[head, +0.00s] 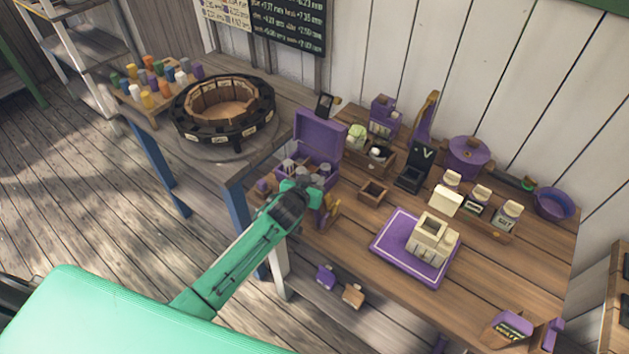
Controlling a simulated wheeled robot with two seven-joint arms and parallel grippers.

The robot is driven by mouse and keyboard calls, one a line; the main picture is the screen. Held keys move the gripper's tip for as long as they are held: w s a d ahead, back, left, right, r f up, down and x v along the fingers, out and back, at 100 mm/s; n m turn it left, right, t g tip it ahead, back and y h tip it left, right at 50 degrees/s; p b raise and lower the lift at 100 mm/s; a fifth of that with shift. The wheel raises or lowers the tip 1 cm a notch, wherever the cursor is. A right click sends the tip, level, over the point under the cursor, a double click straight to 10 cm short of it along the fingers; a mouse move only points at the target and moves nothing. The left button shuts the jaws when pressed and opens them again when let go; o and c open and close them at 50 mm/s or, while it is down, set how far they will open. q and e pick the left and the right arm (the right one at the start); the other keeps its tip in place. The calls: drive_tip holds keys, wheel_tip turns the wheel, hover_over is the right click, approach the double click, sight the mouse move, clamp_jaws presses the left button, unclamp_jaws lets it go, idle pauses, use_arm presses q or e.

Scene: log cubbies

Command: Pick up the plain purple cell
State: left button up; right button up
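Several small coloured cylinders stand in rows on a wooden board (152,121) at the upper left. A purple one (198,71) stands at the right end of the back row, and another small purple one (143,77) is further left among them. They are too small to tell whether either is plain. My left gripper (303,192) is over the wooden table, by the front of an open purple box (319,134), far to the right of the cylinders. Its fingers are too small and hidden to tell open from shut. My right gripper is out of view.
A round black-rimmed wooden ring with compartments (224,141) stands right of the cylinders. The table's front right is mostly clear.

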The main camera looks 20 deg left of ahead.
use_arm(q)
drive_tip(key=c, duration=0.6)
drive_tip(key=shift+c, duration=0.3)
drive_tip(key=shift+r, duration=0.1)
